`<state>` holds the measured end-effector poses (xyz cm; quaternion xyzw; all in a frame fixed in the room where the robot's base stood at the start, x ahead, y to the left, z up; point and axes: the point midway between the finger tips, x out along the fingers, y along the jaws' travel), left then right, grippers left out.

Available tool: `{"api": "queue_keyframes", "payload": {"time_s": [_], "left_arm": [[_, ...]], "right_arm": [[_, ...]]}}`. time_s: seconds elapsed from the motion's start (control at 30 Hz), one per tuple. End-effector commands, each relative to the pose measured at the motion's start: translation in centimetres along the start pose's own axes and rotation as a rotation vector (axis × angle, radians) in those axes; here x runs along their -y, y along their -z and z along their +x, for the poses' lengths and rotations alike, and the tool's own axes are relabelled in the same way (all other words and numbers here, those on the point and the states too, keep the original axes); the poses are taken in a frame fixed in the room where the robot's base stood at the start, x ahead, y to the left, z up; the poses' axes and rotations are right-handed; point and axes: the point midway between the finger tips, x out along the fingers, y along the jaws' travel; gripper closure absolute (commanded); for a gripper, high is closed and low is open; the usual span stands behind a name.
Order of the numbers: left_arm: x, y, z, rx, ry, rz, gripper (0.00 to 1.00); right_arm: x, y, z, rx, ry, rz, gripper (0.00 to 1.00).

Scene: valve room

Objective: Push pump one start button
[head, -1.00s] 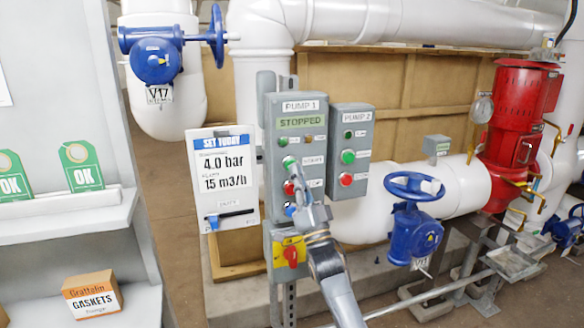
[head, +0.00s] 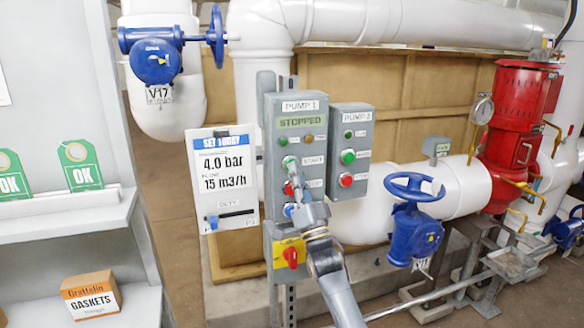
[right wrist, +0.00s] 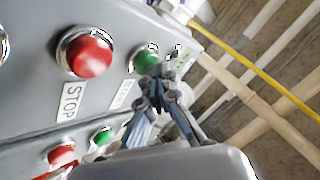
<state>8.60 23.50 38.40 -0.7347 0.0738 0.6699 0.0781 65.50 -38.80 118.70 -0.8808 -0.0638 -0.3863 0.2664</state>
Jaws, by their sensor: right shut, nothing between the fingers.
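The grey PUMP 1 box (head: 312,103) shows a STOPPED display (head: 302,122). Its green start button (head: 288,161) sits above a red stop button (head: 288,188). The right wrist view shows the green start button (right wrist: 143,58) partly behind my fingertips, beside the large red stop button (right wrist: 88,54) with its STOP label. My right gripper (head: 293,170) is shut and empty, its tips at or just in front of the start button. Its fingers (right wrist: 158,82) also show in the wrist view; whether they touch the button, I cannot tell. My left gripper is not in view.
A PUMP 2 box (head: 350,112) stands right of PUMP 1, with its own green and red buttons. Below PUMP 1 is a red switch on yellow (head: 290,256). A SET TODAY board (head: 224,175) hangs left. A blue valve wheel (head: 414,188) stands right.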

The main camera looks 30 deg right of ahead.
Motion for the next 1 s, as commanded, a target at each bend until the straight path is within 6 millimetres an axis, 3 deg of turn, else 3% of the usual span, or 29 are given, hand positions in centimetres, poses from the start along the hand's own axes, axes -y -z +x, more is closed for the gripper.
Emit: {"api": "queue_keyframes", "payload": {"time_s": [0.63, 1.0], "left_arm": [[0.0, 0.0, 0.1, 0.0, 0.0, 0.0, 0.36], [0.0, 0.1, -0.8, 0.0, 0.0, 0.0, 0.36]], "right_arm": [[-0.1, -0.2, 0.2, 0.001, -0.001, 0.0, 1.0], [0.7, 0.6, -1.0, 0.002, -0.002, -0.001, 1.0]]}}
